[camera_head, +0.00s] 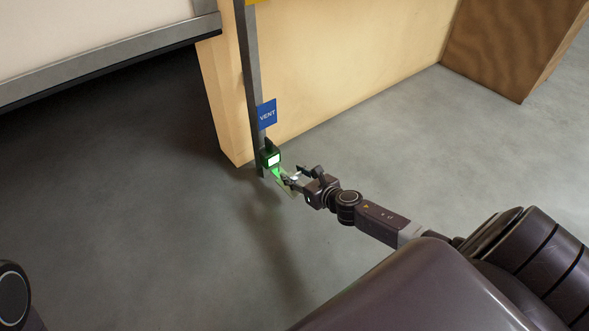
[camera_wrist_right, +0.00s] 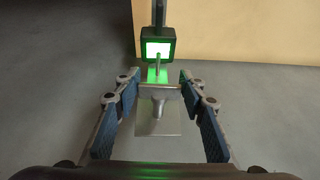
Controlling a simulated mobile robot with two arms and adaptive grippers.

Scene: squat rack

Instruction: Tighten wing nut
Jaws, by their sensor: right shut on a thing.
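The wing nut (camera_wrist_right: 158,93) is a grey metal piece with a flat crosswise wing, in the middle of the right wrist view. My right gripper (camera_wrist_right: 158,100) has one blue-padded finger on each side and is shut on it. A thin upright pin stands just beyond the wing nut, and a grey plate (camera_wrist_right: 158,128) lies behind its stem. In the head view, my right gripper (camera_head: 292,178) is at the foot of a grey metal post (camera_head: 250,75); the nut is too small to make out there. My left gripper is not in view.
A dark green box (camera_head: 270,157) with a lit white-green face sits low on the post, just beyond the gripper. A blue VENT sign (camera_head: 266,114) hangs above it. A tan wall (camera_head: 340,70) stands behind. The grey floor (camera_head: 150,220) to the left is clear.

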